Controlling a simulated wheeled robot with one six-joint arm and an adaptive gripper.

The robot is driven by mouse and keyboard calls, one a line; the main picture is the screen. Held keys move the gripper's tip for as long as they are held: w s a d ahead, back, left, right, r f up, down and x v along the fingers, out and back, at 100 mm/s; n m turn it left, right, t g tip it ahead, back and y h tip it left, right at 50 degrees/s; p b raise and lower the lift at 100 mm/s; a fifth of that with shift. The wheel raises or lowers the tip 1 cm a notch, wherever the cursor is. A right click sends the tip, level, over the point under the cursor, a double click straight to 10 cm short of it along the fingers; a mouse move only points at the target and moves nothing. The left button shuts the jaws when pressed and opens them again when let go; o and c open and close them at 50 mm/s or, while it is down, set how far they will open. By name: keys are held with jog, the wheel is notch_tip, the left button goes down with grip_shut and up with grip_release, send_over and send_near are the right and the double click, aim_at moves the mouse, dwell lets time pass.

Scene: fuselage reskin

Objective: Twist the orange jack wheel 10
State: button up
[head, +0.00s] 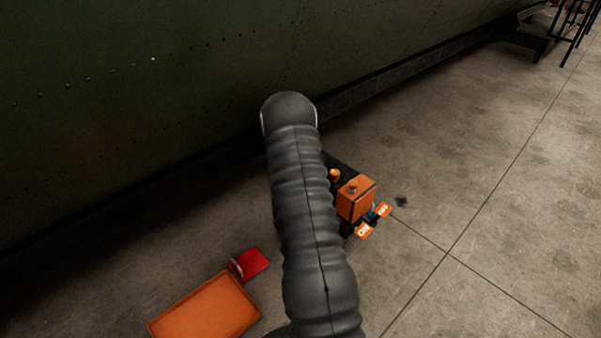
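No orange wheel can be made out for certain in the head view. An orange box-shaped unit (355,198) stands on the floor just right of my arm, with a small orange knob-like part (334,174) beside it; whether either belongs to the jack is unclear. Two orange tags with white lettering (363,231) lie at its front. My dark grey ribbed arm reaches up the middle of the view towards the green fuselage skin (150,90) and covers part of the unit's left side. My gripper does not show.
An orange flat tray or box (205,308) lies on the floor at the lower left, with a red object (250,263) beside it. A dark stand (540,35) is at the far upper right. The concrete floor (500,220) on the right is clear.

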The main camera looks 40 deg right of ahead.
jog(key=shift+d, duration=0.1)
dwell(0.3)
jog(key=o, duration=1.2)
jog(key=shift+c, duration=0.2)
jog(key=v, duration=1.2)
jog(key=shift+r, duration=0.1)
